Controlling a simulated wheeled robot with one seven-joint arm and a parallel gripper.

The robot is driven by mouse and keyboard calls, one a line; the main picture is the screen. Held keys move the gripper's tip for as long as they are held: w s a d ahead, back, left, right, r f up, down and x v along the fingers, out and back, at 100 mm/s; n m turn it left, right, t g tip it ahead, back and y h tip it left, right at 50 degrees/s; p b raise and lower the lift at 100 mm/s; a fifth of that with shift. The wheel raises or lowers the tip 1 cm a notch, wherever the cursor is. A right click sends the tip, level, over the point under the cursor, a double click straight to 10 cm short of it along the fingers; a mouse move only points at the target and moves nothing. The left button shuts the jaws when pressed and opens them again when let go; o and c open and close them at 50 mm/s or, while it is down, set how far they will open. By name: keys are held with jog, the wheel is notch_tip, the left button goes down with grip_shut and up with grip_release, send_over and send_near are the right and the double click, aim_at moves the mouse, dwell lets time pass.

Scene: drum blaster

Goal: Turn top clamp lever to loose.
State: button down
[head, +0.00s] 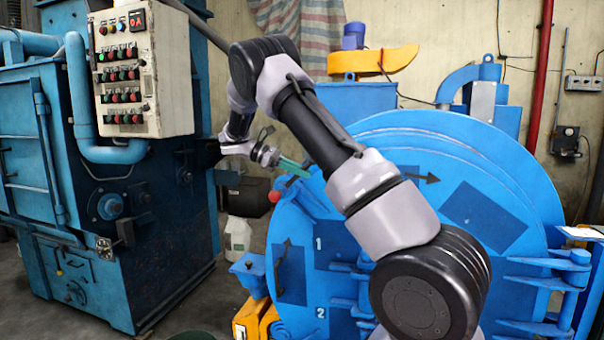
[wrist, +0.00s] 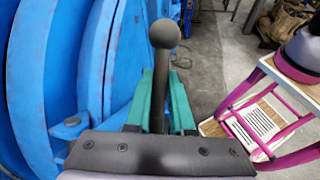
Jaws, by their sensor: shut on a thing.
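The top clamp lever (wrist: 162,85) is a dark rod with a round ball knob (wrist: 164,33) at its end. It stands upright in the middle of the wrist view, beside the blue drum machine. My gripper (wrist: 160,103) has teal fingers, one on each side of the rod, and is shut on it below the ball. In the head view my gripper (head: 296,168) is at the upper left edge of the round blue door (head: 400,165). A red ball knob (head: 275,196) shows just below the fingers there. The lever's base is hidden behind the gripper.
A blue machine (head: 100,230) with a control panel (head: 125,70) stands at the left. Labels with arrows and the numbers 1 and 2 are on the door. Blue hinges (head: 560,275) are at its right. Open floor (wrist: 215,65) lies beyond the lever.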

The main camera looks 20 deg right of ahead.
jog(key=c, duration=0.8)
grip_release()
jog(key=v, duration=1)
jog(key=shift+w+a+r, duration=0.15)
jog(key=shift+w+a, duration=0.05)
jog(key=shift+a, duration=0.1)
